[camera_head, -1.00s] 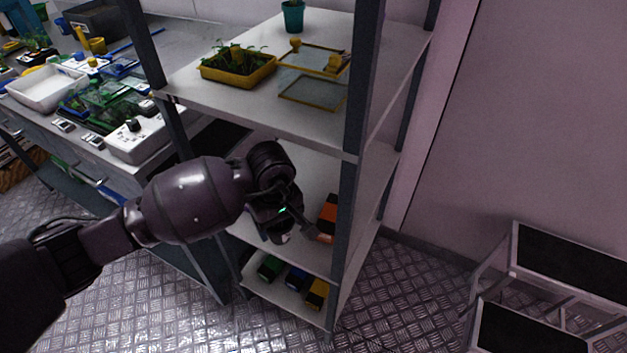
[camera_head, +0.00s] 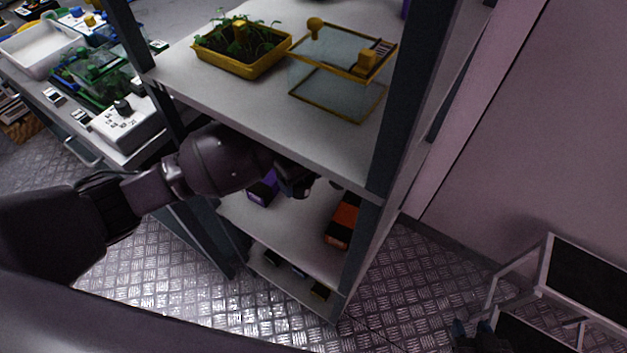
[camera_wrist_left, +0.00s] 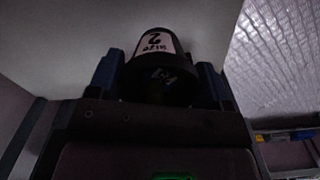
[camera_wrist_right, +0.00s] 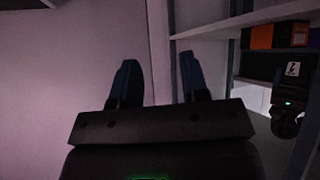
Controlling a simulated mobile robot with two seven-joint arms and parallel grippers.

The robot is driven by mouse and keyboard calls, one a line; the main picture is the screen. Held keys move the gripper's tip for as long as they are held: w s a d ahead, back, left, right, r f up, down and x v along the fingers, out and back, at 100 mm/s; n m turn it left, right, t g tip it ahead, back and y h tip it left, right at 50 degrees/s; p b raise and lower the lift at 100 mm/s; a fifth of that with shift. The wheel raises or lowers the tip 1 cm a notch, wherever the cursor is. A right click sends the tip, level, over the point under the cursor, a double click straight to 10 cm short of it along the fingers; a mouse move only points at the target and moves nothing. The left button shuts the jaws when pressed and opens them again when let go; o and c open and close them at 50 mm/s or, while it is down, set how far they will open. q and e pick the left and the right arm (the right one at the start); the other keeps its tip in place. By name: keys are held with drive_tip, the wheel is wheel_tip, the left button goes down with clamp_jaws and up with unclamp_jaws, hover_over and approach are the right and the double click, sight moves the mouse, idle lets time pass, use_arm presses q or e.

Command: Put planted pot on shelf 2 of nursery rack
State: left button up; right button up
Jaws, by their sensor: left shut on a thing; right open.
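My left gripper (camera_wrist_left: 163,85) is shut on a dark round pot (camera_wrist_left: 178,88) with a white label bearing a 2. Any plant in it is hidden. In the head view my left gripper (camera_head: 300,187) is inside the rack (camera_head: 397,90), below the upper shelf (camera_head: 190,82) and above the middle shelf (camera_head: 290,231); the pot is barely distinguishable there. Whether the pot touches the shelf, I cannot tell. My right gripper (camera_wrist_right: 160,85) is open and empty, outside the rack; its blue fingertips show at the bottom right of the head view (camera_head: 472,335).
A yellow seedling tray (camera_head: 240,64) and a yellow-framed glass box (camera_head: 340,85) stand on the upper shelf. A purple box (camera_head: 262,190) and an orange box (camera_head: 343,222) sit on the middle shelf. A workbench (camera_head: 150,140) is left; a metal-framed stand (camera_head: 548,275) is right.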

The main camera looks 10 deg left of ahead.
use_arm(q)
wheel_tip(320, 180, down, 2)
drive_tip(key=shift+s+f, duration=0.1)
drive_tip(key=shift+f, duration=0.1)
wheel_tip(320, 180, down, 5)
drive_tip(key=shift+r+b, duration=0.1)
drive_tip(key=shift+b, duration=0.65)
drive_tip(key=shift+f, duration=0.2)
drive_tip(key=shift+r, duration=0.1)
use_arm(e)
drive_tip(key=shift+d+f, duration=0.1)
drive_tip(key=shift+f, duration=0.65)
drive_tip(key=shift+s+f, duration=0.1)
use_arm(q)
drive_tip(key=shift+f, duration=0.2)
drive_tip(key=o, duration=0.9)
drive_tip(key=shift+o, duration=0.2)
